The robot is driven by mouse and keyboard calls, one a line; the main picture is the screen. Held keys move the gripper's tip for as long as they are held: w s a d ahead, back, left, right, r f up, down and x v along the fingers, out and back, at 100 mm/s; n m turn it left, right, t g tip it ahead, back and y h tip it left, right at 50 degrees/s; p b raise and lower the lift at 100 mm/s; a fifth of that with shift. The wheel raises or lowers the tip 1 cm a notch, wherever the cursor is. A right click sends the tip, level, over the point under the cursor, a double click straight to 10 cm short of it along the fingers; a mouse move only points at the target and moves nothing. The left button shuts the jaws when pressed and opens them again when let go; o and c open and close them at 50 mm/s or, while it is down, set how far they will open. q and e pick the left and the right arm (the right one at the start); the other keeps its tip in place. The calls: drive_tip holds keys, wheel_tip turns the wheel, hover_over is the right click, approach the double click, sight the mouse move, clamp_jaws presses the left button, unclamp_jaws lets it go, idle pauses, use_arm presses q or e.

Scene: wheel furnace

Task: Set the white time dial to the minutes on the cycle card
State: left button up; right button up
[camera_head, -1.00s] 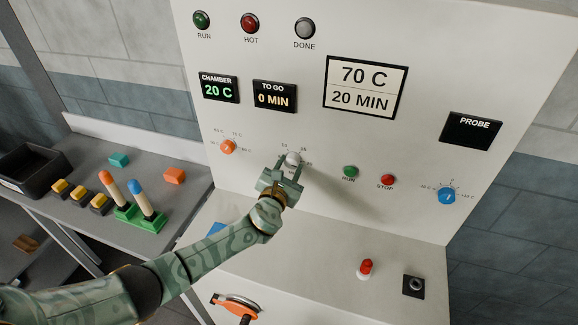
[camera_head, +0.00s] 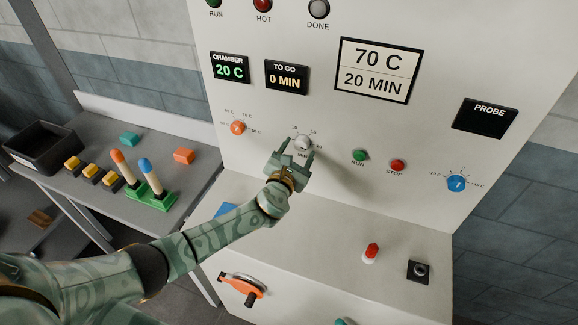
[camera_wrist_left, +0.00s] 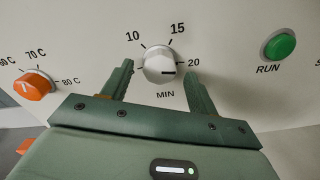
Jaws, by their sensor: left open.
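The white time dial (camera_head: 303,143) is on the furnace front. In the left wrist view the dial (camera_wrist_left: 160,65) has marks 10, 15 and 20, with MIN below; its dark pointer line points right, roughly toward 20. The cycle card (camera_head: 375,69) reads 70 C and 20 MIN. My left gripper (camera_head: 298,147) is open in front of the dial. In the left wrist view its fingers (camera_wrist_left: 158,72) stand left and right of the dial, with visible gaps. My right gripper is not in view.
The orange temperature dial (camera_head: 238,127) is left of the white dial. The green RUN button (camera_head: 360,155) and red STOP button (camera_head: 397,165) are to its right. The TO GO display (camera_head: 286,77) reads 0 MIN. An orange handle (camera_head: 243,286) sticks out below.

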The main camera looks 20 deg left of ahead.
use_arm(q)
drive_tip(key=s, duration=1.5)
drive_tip(key=shift+s+a+p, duration=0.3)
drive_tip(key=shift+s+p, duration=0.1)
drive_tip(key=shift+p, duration=0.05)
